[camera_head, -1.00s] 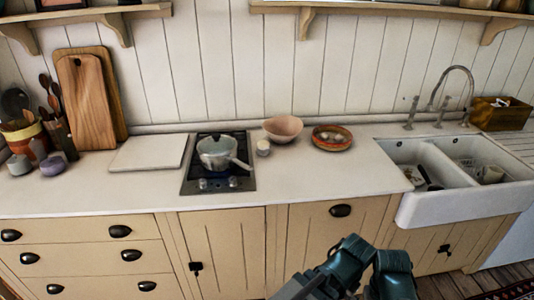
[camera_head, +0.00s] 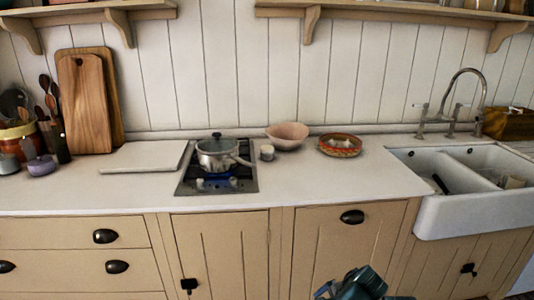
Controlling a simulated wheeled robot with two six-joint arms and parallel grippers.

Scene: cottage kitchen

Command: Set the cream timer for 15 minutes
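A small cream-coloured round object (camera_head: 267,152), which looks like the timer, stands on the white counter just right of the hob. Its dial and any markings are too small to read. Dark teal parts of my arms (camera_head: 362,284) show at the bottom edge, well below and in front of the counter. I cannot make out any gripper fingers there. Nothing of mine touches the cream object.
A lidded pot (camera_head: 217,153) stands on the hob (camera_head: 200,185), its handle pointing right towards the cream object. A pink bowl (camera_head: 287,136) and a patterned bowl (camera_head: 340,146) stand behind and right. A lavender pot (camera_head: 41,166) stands far left. The front counter (camera_head: 330,185) is clear.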

